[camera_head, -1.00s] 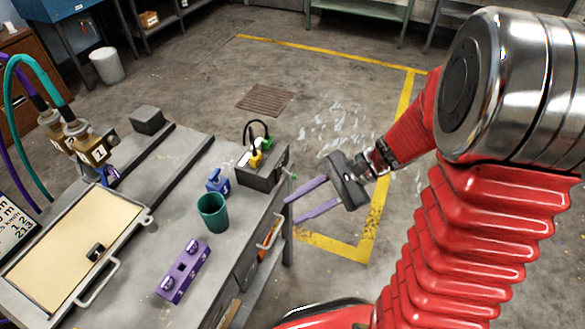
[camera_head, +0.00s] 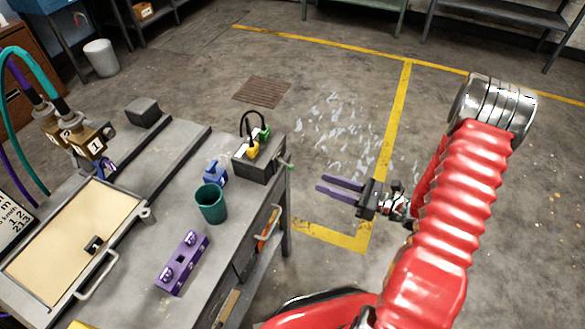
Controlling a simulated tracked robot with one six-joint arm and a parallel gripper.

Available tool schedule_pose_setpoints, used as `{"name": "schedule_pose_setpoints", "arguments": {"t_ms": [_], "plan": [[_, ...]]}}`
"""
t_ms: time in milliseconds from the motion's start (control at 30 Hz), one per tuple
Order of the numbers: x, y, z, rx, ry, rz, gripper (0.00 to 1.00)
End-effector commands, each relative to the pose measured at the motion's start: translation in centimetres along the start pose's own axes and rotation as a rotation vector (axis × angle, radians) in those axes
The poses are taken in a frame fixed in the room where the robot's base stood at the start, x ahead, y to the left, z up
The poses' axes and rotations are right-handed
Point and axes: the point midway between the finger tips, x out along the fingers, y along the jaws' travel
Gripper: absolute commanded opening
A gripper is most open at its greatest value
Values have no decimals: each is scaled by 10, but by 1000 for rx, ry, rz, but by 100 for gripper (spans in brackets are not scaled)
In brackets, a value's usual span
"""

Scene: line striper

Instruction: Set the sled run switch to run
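My gripper (camera_head: 321,183) has two purple fingers held apart with nothing between them. It hangs over the open floor, right of the bench and clear of it, with the fingers pointing left. A dark box (camera_head: 256,168) stands at the bench's far right corner, with a yellow part (camera_head: 252,150), a green part (camera_head: 264,133) and a black cable loop on top. A carriage with brass-coloured blocks marked 1 (camera_head: 90,146) stands at the bench's left side with hoses. I cannot tell which part is the sled run switch or how it is set.
On the bench (camera_head: 145,250) are a green cup (camera_head: 211,205), a small blue item (camera_head: 215,172), a purple block with knobs (camera_head: 182,262), a tan panel with a handle (camera_head: 75,240) and a grey block (camera_head: 143,112).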

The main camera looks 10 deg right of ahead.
Motion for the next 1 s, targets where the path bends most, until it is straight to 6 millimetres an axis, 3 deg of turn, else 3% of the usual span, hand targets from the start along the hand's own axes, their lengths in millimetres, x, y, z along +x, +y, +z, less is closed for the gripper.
{"name": "schedule_pose_setpoints", "arguments": {"t_ms": [167, 567, 1000], "plan": [[-7, -10, -8, 37, -31, -45, 32], [-5, -10, -8, 37, -31, -45, 32], [37, -11, -7, 36, -29, -41, 32]]}}
